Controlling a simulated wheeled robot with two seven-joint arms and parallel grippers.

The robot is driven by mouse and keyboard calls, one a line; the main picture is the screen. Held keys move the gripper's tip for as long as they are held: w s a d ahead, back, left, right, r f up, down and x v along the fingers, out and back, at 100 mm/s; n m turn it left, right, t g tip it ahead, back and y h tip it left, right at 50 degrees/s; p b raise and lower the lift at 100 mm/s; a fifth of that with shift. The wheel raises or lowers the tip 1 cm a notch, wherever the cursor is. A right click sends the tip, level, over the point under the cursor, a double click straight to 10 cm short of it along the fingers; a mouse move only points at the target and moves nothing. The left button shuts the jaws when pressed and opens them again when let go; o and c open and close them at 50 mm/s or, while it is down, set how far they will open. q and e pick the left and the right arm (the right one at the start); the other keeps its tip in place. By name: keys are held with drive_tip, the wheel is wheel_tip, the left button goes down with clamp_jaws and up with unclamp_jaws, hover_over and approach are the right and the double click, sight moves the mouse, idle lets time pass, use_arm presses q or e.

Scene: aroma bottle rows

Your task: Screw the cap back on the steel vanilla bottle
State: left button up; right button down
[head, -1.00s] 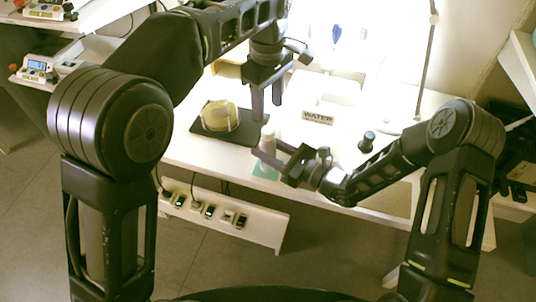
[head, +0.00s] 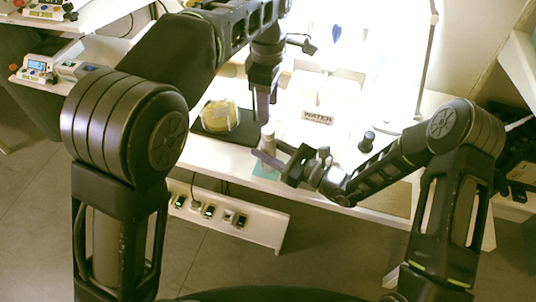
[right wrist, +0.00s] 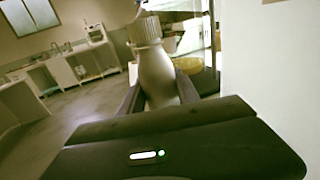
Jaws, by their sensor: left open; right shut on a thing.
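The steel vanilla bottle (head: 267,143) stands upright near the table's front edge, over a teal mat (head: 262,171). My right gripper (head: 273,154) is shut around its body from the right. The right wrist view shows the grey bottle (right wrist: 158,76) between the two fingers, with the ribbed cap (right wrist: 146,32) on top of it. I cannot tell how tightly the cap sits. My left gripper (head: 263,108) points down just above the bottle top, open.
A black tray (head: 211,136) with a yellow-filled glass container (head: 220,115) is left of the bottle. A WATER sign (head: 317,117) stands to the right behind. A small dark bottle (head: 366,143) is farther right. A power strip (head: 226,215) runs below the table edge.

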sight(268, 129)
use_arm(q)
drive_tip(key=shift+f, duration=4)
drive_tip(key=shift+c, duration=0.5)
clamp_jaws()
